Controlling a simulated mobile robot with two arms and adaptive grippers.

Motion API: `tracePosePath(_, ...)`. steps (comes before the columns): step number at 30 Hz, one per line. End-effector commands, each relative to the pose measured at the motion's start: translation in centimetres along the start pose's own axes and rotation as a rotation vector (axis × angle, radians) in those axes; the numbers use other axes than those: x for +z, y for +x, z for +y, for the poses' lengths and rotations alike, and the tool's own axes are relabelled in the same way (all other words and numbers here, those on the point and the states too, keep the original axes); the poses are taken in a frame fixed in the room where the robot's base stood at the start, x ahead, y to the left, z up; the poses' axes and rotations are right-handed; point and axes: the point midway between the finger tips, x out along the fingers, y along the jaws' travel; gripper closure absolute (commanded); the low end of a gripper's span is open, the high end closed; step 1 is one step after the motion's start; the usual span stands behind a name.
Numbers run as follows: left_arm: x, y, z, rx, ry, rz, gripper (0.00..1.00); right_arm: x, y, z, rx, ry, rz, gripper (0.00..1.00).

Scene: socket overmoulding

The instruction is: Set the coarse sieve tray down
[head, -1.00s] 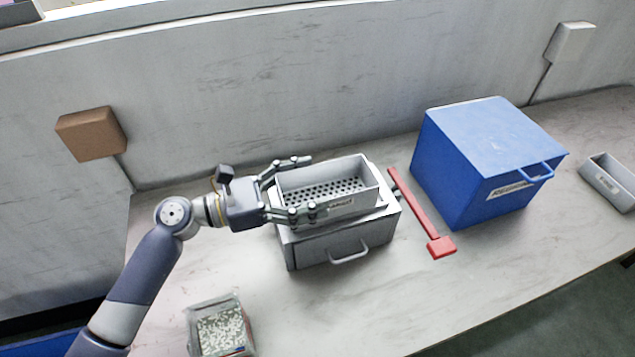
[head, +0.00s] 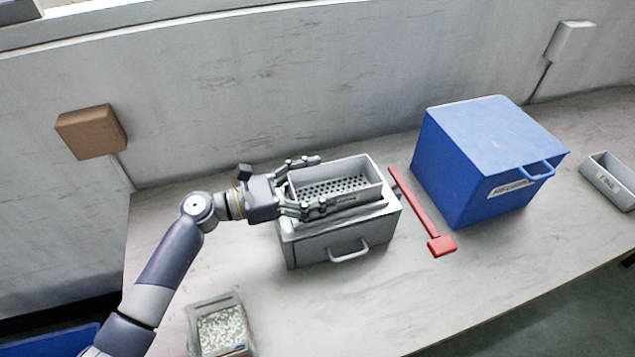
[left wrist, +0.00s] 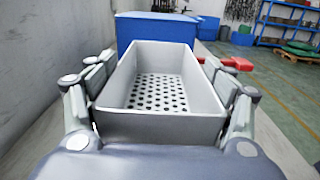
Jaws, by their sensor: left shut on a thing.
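The coarse sieve tray (head: 366,174) is a grey open box with a perforated floor. It sits over the top of a grey box with a front handle (head: 335,241); I cannot tell whether it rests fully on it. My left gripper (head: 307,184) is shut on the tray, with fingers along both long sides at its left end. In the left wrist view the tray (left wrist: 162,127) lies between the two fingers, level and empty. My right gripper is not in view.
A red long-handled tool (head: 421,212) lies right of the grey box. Beyond it stands a blue box with a handle (head: 480,160). A small grey tray (head: 608,181) is at the far right. A clear container of pale pellets (head: 222,326) stands at the front left.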

Motion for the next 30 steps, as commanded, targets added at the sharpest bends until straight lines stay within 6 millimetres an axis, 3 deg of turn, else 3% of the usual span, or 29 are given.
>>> tracePosePath(1,-0.1,0.0,0.0,0.0,-0.001,0.0,0.21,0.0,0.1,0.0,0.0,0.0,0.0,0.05)
tracePosePath(3,-0.1,0.0,0.0,0.0,-0.001,0.0,0.05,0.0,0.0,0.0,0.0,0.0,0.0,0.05)
tracePosePath(18,0.3,-0.2,0.0,0.001,0.0,0.001,0.05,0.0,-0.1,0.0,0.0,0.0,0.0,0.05)
tracePosePath(23,0.0,-2.8,0.0,0.003,0.0,0.003,0.05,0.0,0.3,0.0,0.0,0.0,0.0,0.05)
tracePosePath(30,0.0,-8.1,0.0,0.002,-0.001,0.003,0.05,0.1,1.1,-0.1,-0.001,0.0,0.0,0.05)
